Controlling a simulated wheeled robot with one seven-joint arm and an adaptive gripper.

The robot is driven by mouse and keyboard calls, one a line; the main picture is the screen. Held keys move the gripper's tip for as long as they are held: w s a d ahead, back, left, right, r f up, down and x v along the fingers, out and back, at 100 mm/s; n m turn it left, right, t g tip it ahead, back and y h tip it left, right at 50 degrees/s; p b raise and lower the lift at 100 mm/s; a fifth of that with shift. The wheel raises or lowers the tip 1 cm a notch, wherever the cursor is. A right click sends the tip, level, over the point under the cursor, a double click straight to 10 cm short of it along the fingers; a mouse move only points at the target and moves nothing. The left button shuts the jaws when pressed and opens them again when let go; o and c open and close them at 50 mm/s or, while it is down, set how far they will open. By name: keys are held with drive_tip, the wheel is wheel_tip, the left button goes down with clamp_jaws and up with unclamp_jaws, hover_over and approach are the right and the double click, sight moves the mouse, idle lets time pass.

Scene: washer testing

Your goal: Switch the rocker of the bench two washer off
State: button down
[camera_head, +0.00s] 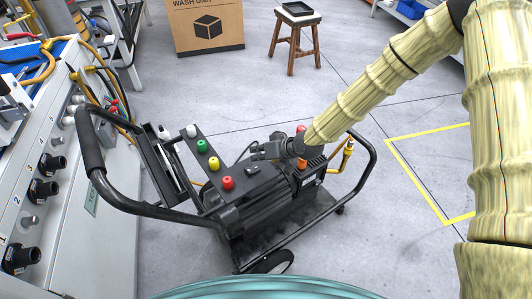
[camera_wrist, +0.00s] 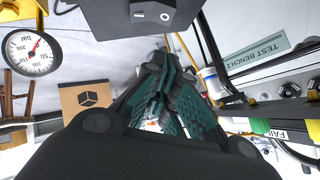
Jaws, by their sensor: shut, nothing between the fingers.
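The washer (camera_head: 262,205) is a black machine on a wheeled cart with a bent handle, in the middle of the head view. Its rocker (camera_wrist: 152,13) shows at the top of the wrist view, set in a dark grey box (camera_wrist: 115,20) and bearing white marks. Which way the rocker is pressed is not clear. My gripper (camera_head: 257,151) is over the top of the washer in the head view. In the wrist view my gripper (camera_wrist: 168,72) has its teal-padded fingers together and empty, below the rocker in the picture. I see no clear contact with the rocker.
White, green, yellow and red knobs (camera_head: 202,146) line the washer's panel. A bench with black connectors (camera_head: 45,190) stands at left. A "TEST BENCH 2" label (camera_wrist: 259,56) and a gauge (camera_wrist: 31,53) show in the wrist view. A carton (camera_head: 207,25) and stool (camera_head: 296,30) stand behind.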

sight(253, 170)
drive_tip(key=shift+s+a+f, duration=0.1)
drive_tip(key=shift+a+f, duration=0.3)
drive_tip(key=shift+f, duration=0.3)
drive_tip(key=shift+s+a+f, duration=0.1)
drive_tip(key=shift+a+f, duration=0.3)
drive_tip(key=shift+f, duration=0.35)
drive_tip(key=shift+s+a+f, duration=0.1)
drive_tip(key=shift+a+f, duration=0.3)
drive_tip(key=shift+f, duration=0.3)
drive_tip(key=shift+a, duration=0.1)
drive_tip(key=shift+s+a+f, duration=0.1)
drive_tip(key=shift+a+f+h, duration=0.15)
drive_tip(key=shift+f+h, duration=0.1)
drive_tip(key=shift+h, duration=0.05)
drive_tip(key=shift+w+d+r, duration=0.1)
drive_tip(key=shift+w+d, duration=0.3)
drive_tip(key=shift+d, duration=0.3)
drive_tip(key=shift+p, duration=0.3)
